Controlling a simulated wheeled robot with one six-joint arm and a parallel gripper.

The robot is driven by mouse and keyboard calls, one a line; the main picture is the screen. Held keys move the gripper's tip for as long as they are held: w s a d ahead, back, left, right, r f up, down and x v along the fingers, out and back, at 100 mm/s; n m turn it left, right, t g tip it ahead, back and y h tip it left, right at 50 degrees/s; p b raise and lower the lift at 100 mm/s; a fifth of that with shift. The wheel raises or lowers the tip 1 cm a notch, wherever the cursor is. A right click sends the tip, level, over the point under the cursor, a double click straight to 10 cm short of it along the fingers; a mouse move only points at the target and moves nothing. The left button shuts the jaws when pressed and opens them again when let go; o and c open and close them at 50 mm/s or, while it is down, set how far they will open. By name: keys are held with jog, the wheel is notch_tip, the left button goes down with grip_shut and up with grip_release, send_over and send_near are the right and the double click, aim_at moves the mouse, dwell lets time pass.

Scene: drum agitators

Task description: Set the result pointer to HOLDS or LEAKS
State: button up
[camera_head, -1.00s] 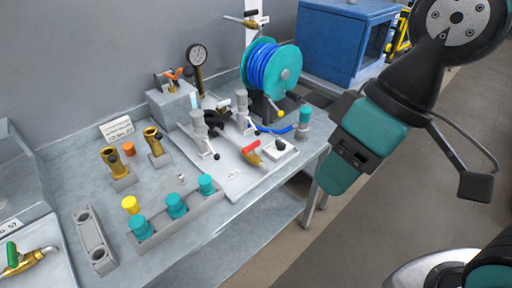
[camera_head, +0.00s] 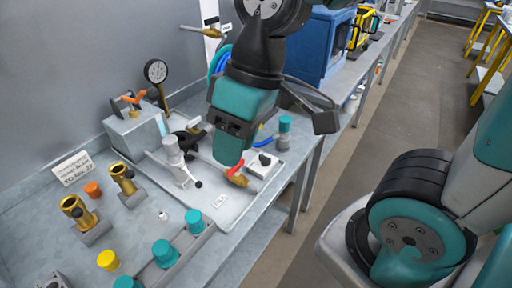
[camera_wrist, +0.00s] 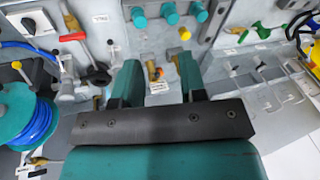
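A small white box with a black knob (camera_head: 265,160), which I take for the result pointer, sits at the front right of the grey tray in the head view. In the wrist view the black knob (camera_wrist: 29,24) shows on its white face at the upper left. Its lettering is too small to read, so I cannot tell the setting. My gripper (camera_head: 235,148) hangs over the bench, left of the box in the head view. In the wrist view my gripper (camera_wrist: 158,66) has two teal fingers apart with nothing held between them. The knob is well outside the fingers.
A red-handled brass valve (camera_head: 238,178) lies next to the box. A grey clamp valve (camera_head: 175,160), a pressure gauge (camera_head: 156,72) and a blue hose reel (camera_wrist: 30,118) stand close by. Teal caps (camera_head: 165,252) line a rack at the front. Open floor (camera_head: 385,125) lies right of the bench.

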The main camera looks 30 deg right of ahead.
jog(key=w+d+f+m+h+b, duration=0.1)
jog(key=w+d+f+b, duration=0.35)
jog(key=w, duration=0.65)
jog(key=m+h, duration=0.2)
jog(key=h, duration=0.1)
send_over(262, 156)
notch_tip(262, 156, down, 9)
notch_tip(262, 156, down, 17)
jog(key=shift+w+r+p, duration=0.1)
jog(key=shift+r+p, duration=0.1)
jog(key=shift+p, duration=0.3)
grip_shut()
